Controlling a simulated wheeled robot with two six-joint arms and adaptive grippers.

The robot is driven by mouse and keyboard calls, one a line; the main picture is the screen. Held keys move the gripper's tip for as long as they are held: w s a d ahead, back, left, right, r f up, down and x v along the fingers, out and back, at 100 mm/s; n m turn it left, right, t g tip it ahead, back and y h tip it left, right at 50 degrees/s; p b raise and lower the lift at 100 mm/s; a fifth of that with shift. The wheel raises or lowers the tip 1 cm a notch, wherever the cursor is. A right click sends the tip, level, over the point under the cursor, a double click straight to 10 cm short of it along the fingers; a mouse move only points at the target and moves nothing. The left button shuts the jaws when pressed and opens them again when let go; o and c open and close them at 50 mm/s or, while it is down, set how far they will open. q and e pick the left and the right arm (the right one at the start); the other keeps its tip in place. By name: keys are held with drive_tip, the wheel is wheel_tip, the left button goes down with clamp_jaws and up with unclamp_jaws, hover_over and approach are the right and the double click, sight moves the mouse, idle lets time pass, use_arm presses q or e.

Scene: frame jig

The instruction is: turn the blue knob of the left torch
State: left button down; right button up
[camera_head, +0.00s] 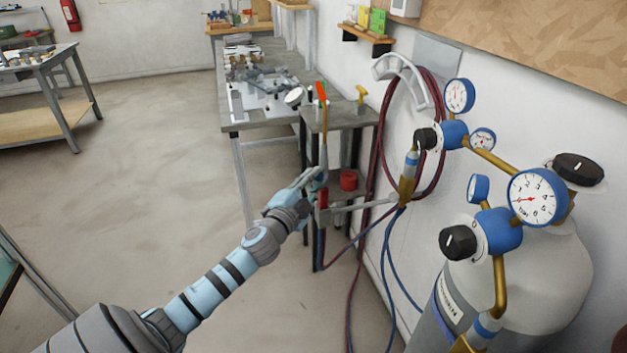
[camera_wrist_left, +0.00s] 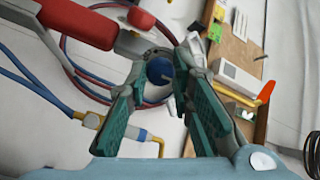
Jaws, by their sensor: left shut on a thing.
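My left gripper (camera_head: 313,177) reaches in from the left to the torch at the grey stand. In the left wrist view, my left gripper (camera_wrist_left: 165,72) has its fingertips closed around the round blue knob (camera_wrist_left: 159,72). In the head view the fingers mostly hide this knob. The left torch (camera_head: 323,140) stands upright, with an orange-red piece at its top. My right gripper is not in view.
A grey bar (camera_head: 362,205) runs right from a red block (camera_head: 323,198) just below the gripper. Red and blue hoses (camera_head: 386,245) hang along the wall. A gas cylinder (camera_head: 540,275) with gauges stands at right.

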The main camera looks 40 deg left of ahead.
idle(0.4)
use_arm(q)
drive_tip(key=c, duration=1.4)
unclamp_jaws()
drive_tip(key=shift+s, duration=0.1)
drive_tip(key=v, duration=1.2)
